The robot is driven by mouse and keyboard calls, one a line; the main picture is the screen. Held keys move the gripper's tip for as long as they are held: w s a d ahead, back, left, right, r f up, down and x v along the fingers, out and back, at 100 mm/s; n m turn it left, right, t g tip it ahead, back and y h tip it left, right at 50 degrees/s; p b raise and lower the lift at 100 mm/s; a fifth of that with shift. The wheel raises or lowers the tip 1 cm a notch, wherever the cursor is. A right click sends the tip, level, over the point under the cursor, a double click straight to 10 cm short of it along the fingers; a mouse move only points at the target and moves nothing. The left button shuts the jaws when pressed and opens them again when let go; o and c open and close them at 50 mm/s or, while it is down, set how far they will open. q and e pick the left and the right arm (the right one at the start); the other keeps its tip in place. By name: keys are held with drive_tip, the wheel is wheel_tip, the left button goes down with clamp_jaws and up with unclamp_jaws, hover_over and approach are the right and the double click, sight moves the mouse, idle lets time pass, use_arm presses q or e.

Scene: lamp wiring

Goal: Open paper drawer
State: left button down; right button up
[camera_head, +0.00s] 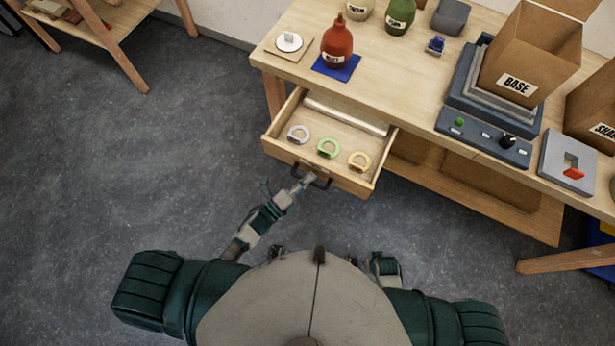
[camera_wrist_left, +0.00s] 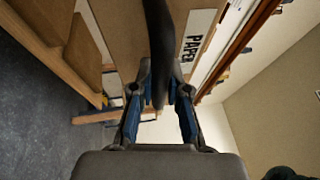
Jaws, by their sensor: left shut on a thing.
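The wooden paper drawer (camera_head: 323,175) is pulled out from under the workbench at its left end. Inside it are a grey ring (camera_head: 298,134), a green ring (camera_head: 327,148), a yellow-tan ring (camera_head: 359,161) and a pale roll or stack (camera_head: 346,115) at the back. My left gripper (camera_head: 302,183) is at the dark drawer handle (camera_head: 322,180), shut on it. The left wrist view shows my left gripper (camera_wrist_left: 160,100) with its fingers on both sides of the dark handle (camera_wrist_left: 158,45); a label reading PAPER (camera_wrist_left: 194,37) is on the drawer front. My right gripper is not clearly visible; my right forearm is near my body.
The workbench top (camera_head: 400,75) carries a red bottle (camera_head: 337,42) on a blue mat (camera_head: 336,68), a BASE box (camera_head: 530,55) on a stand, a control panel (camera_head: 484,137) and a grey switch plate (camera_head: 569,163). The floor (camera_head: 110,180) left of the drawer is clear.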

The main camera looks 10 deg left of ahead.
use_arm(q)
drive_tip(key=c, duration=1.2)
unclamp_jaws()
drive_tip(key=shift+s+d+f, duration=0.25)
drive_tip(key=shift+f, duration=0.05)
drive_tip(key=shift+o, duration=0.3)
drive_tip(key=shift+w+d+r, duration=0.15)
drive_tip(key=v, duration=1.2)
